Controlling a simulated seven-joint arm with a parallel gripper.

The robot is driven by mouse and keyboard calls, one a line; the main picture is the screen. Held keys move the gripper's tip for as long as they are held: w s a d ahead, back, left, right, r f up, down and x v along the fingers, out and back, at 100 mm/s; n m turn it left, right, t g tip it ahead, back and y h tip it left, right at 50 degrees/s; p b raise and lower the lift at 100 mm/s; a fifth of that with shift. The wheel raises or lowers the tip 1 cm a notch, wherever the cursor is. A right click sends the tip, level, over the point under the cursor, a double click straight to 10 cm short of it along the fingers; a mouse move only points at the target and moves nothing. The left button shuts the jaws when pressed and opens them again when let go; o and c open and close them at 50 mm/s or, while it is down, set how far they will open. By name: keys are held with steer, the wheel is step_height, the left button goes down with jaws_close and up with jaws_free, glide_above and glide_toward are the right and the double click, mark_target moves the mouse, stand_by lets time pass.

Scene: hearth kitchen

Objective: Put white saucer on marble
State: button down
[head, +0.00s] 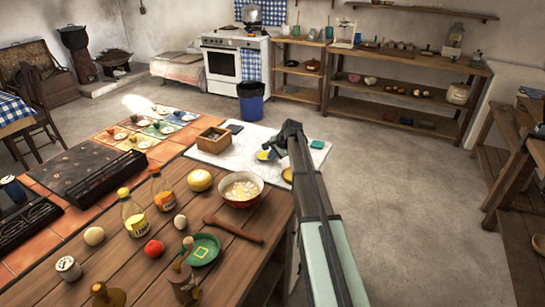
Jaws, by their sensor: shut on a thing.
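The white marble slab (235,152) lies at the far right end of the wooden counter. My arm reaches over it from the lower right. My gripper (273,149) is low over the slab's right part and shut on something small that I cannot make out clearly. A yellow round thing (263,156) shows just below the gripper; whether it touches the fingers is unclear. Small pale dishes (145,144) sit on coloured mats left of the slab. I cannot tell which dish, if any, is the white saucer. My arm hides part of the slab.
A wooden box (212,140), a dark flat block (234,128) and a teal block (317,144) are on the slab. The slab's front left is bare.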

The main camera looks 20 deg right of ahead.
steer(key=c, duration=1.6)
jaws_free()
steer(key=shift+f, duration=0.1)
steer(key=shift+o, duration=0.2)
steer(key=v, duration=1.2)
